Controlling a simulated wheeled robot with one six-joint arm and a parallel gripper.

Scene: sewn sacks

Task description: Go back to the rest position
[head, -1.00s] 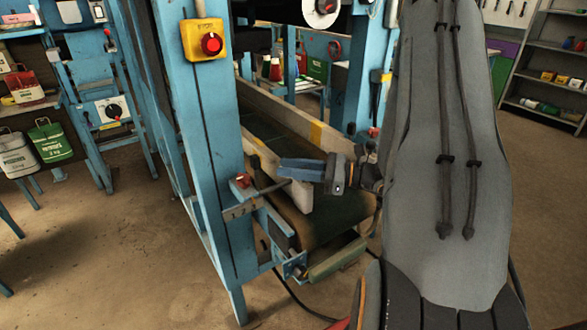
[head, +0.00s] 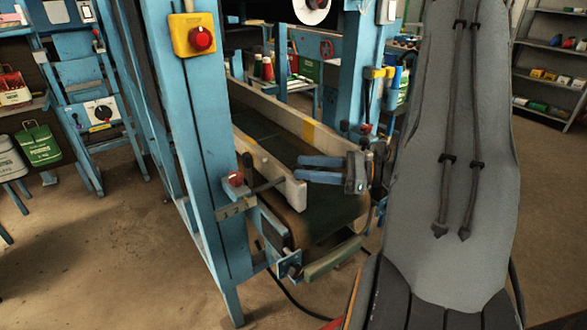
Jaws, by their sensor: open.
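My gripper (head: 302,168) shows in the head view in front of the end of the conveyor, with its two blue fingers pointing left. The fingers are apart and nothing is between them. The gripper is above the dark green conveyor belt (head: 335,222), near the end of its pale side rail (head: 268,163). My grey arm fills the right of the view and hides what is behind it.
A blue machine frame (head: 205,150) with a yellow box and red stop button (head: 201,39) stands left of the conveyor. A red knob on a lever (head: 236,179) sticks out near the gripper. The floor (head: 110,260) at the front left is clear.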

